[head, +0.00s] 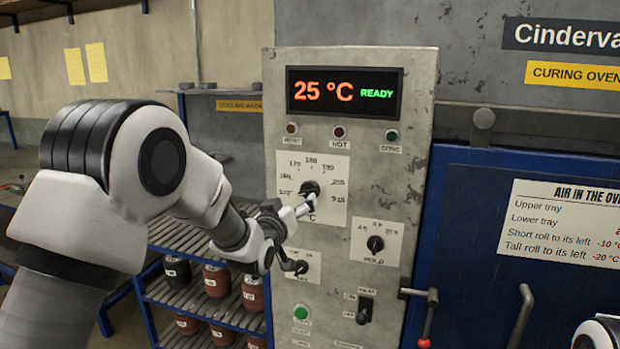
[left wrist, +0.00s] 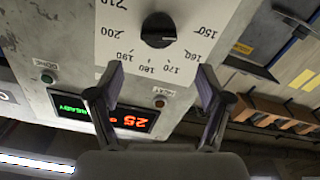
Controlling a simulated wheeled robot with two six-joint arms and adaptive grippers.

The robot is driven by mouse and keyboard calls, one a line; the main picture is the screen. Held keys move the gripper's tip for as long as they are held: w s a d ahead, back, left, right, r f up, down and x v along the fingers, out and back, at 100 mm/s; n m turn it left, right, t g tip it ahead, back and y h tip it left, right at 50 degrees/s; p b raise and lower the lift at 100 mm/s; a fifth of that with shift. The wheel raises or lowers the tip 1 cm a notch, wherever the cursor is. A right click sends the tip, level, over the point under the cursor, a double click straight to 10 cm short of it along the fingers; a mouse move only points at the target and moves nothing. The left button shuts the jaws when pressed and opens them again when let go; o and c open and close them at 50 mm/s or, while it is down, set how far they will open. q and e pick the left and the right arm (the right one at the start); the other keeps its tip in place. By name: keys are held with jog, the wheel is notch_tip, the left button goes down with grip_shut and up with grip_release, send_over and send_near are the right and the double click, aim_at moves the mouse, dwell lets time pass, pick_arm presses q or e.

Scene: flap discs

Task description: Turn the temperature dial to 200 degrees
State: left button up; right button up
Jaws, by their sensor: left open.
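The temperature dial (head: 310,187) is a black round knob on a white scale plate (head: 334,215) on the grey oven panel. The plate is marked from 150 to 210. In the left wrist view the dial (left wrist: 158,30) appears upside down, with 200 to its left and 150 to its right. A pale line on the knob seems to point toward the 150 side, but it is small. My left gripper (head: 302,207) is at the dial in the head view. In the left wrist view its fingers (left wrist: 159,75) are apart, with nothing between them; the knob lies beyond the tips. My right gripper is not in view.
The display (head: 344,92) reads 25 °C READY. The HOLD knob (head: 375,244), a smaller knob (head: 300,267), a toggle switch (head: 364,310) and a green button (head: 301,313) sit lower on the panel. A blue rack (head: 160,290) with jars stands to the left.

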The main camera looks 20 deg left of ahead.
aim_at(307, 193)
pick_arm(q)
jog(key=w+p, duration=0.1)
jog(key=w, duration=0.1)
jog(key=w+d+p, duration=0.1)
jog(key=w, duration=0.2)
jog(key=w+p, duration=0.1)
jog(key=w, duration=0.2)
jog(key=shift+d+f, duration=0.15)
jog(key=shift+f, duration=0.2)
jog(key=shift+s+a, duration=0.2)
jog(key=shift+a, duration=0.3)
jog(key=shift+w+d, duration=0.15)
jog(key=shift+d, duration=0.05)
jog(key=c, duration=1.2)
